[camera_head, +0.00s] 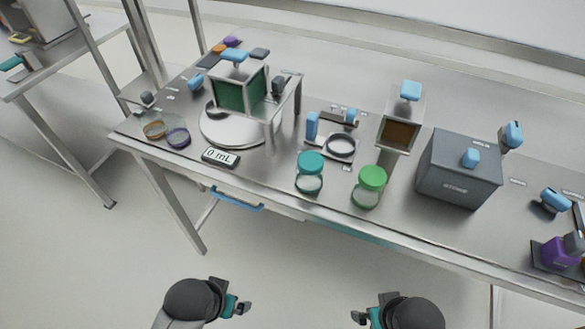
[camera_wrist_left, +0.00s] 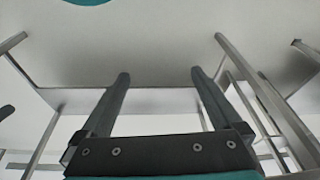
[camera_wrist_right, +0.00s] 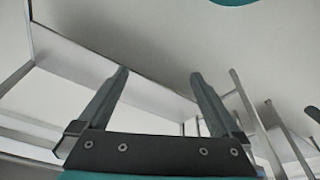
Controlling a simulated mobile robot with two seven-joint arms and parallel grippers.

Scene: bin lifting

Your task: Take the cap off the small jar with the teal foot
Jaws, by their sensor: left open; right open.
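Two small clear jars stand upright near the front edge of the table. The left jar (camera_head: 309,184) has a teal cap (camera_head: 311,162); the right jar (camera_head: 365,198) has a green cap (camera_head: 372,177). I cannot make out clearly the colour of either jar's foot. Both caps sit on their jars. My left gripper (camera_head: 243,307) is open and empty, low in front of the table; its two fingers show apart in the left wrist view (camera_wrist_left: 160,78). My right gripper (camera_head: 359,314) is also open and empty in front of the table, fingers apart in the right wrist view (camera_wrist_right: 160,78). Neither touches a jar.
Behind the jars lies a grey ring (camera_head: 342,146). A display reading 0 mL (camera_head: 220,157) and a round white plate (camera_head: 212,128) are to the left. A grey box (camera_head: 457,172) stands to the right. A blue drawer handle (camera_head: 237,199) sticks out below the table's front edge.

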